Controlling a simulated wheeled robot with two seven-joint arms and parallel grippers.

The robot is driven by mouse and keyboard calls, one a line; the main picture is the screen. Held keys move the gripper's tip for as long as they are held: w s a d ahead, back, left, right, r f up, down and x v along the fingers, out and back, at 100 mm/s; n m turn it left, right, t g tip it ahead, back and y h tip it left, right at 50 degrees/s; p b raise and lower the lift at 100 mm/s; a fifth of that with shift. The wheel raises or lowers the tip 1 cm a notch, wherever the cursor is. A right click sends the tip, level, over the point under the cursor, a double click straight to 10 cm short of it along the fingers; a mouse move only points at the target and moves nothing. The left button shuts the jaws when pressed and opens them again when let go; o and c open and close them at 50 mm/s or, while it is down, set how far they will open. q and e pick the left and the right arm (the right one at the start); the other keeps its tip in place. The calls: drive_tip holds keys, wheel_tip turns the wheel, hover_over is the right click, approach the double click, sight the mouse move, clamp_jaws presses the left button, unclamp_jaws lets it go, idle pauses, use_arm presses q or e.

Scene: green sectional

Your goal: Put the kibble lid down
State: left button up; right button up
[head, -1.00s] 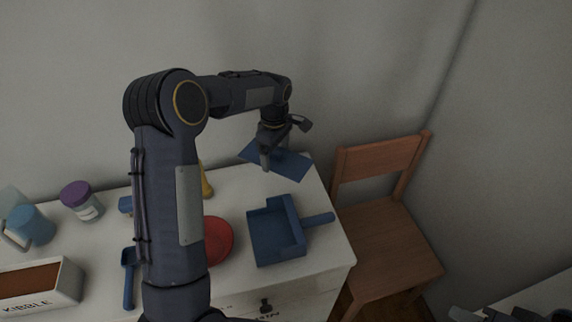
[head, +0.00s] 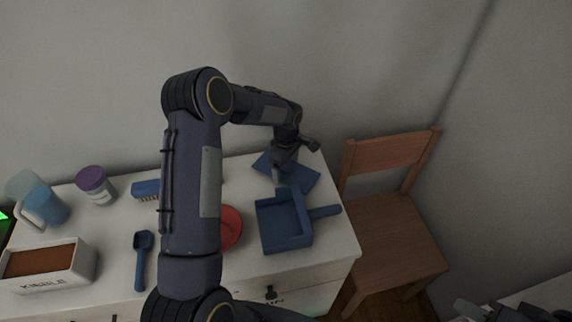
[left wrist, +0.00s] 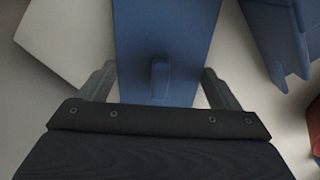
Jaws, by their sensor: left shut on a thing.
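The kibble lid, a flat blue panel (head: 303,178) with a small raised handle, is at the back right corner of the white dresser top, behind the blue dustpan. My left gripper (head: 277,173) is shut on it. In the left wrist view the lid (left wrist: 165,30) extends between the fingers of my left gripper (left wrist: 160,85), its handle in the middle. I cannot tell whether the lid touches the dresser top. The open kibble box (head: 84,262) with brown contents stands at the front left. A dark part of my right arm shows at the bottom right; its jaws are not clear.
The blue dustpan (head: 284,240) lies just in front of the lid. A red round dish (head: 231,228), blue scoop (head: 142,262), blue brush (head: 146,189), purple-lidded jar (head: 95,184) and blue jug (head: 46,207) are further left. A wooden chair (head: 392,222) stands right of the dresser (head: 335,225).

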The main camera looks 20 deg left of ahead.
use_arm(q)
drive_tip(key=shift+f, duration=0.2)
drive_tip(key=o, duration=0.8)
drive_tip(key=shift+o, duration=0.2)
drive_tip(key=s+r+m+t+b, duration=0.1)
drive_tip(key=s+r, duration=0.1)
drive_tip(key=r, duration=0.7)
drive_tip(key=s+r+m, duration=0.1)
drive_tip(key=s+r, duration=0.2)
drive_tip(key=r, duration=0.6)
drive_tip(key=s+r+m+t+h, duration=0.2)
drive_tip(key=s+r+m, duration=0.3)
drive_tip(key=s, duration=0.5)
drive_tip(key=s+d+f+m+t+h, duration=0.1)
drive_tip(key=s+d+m, duration=0.2)
drive_tip(key=s, duration=0.5)
drive_tip(key=s+d+f+m+t, duration=0.1)
drive_tip(key=s+d+m, duration=0.2)
drive_tip(key=s, duration=0.6)
drive_tip(key=shift+s+d+m+t+h, duration=0.2)
drive_tip(key=shift+m+t+h, duration=0.15)
drive_tip(key=shift+m, duration=0.55)
